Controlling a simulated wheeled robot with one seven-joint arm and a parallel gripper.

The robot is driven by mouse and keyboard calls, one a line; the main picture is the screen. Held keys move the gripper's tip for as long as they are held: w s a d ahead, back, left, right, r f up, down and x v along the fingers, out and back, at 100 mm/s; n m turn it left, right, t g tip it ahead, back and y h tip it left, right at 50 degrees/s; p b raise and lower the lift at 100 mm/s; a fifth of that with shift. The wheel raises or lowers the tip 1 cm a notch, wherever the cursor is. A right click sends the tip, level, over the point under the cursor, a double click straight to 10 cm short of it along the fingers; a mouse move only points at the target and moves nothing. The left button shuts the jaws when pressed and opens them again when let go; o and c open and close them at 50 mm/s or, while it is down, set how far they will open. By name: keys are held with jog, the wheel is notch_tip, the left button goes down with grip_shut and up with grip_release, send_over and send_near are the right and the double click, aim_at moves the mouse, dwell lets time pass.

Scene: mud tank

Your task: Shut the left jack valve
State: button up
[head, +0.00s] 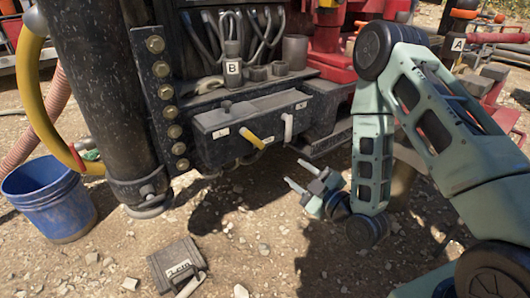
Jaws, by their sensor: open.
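A dark metal valve box (232,128) with two small white labels is mounted low on the machine. On its front are two levers. The left one is a yellow lever (250,138), slanting down to the right. The right one is a pale grey lever (288,128), hanging roughly straight down. I take the yellow lever as the left jack valve; the labels are too small to read. My gripper (295,172) is open and empty, below and to the right of both levers, with its fingers pointing left. It appears apart from them.
A thick black jack column (95,90) with a bolted plate stands left of the box. A blue bucket (50,203) and a dark case (176,265) are on the gravel. Hoses and a part marked B (233,68) are above. Open ground lies below the box.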

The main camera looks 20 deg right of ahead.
aim_at(259, 144)
jog(key=b+x, duration=0.5)
jog(key=x, duration=1.1)
jog(key=shift+w+a+b, duration=0.1)
jog(key=shift+w+b, duration=0.25)
jog(key=shift+b, duration=0.05)
grip_shut()
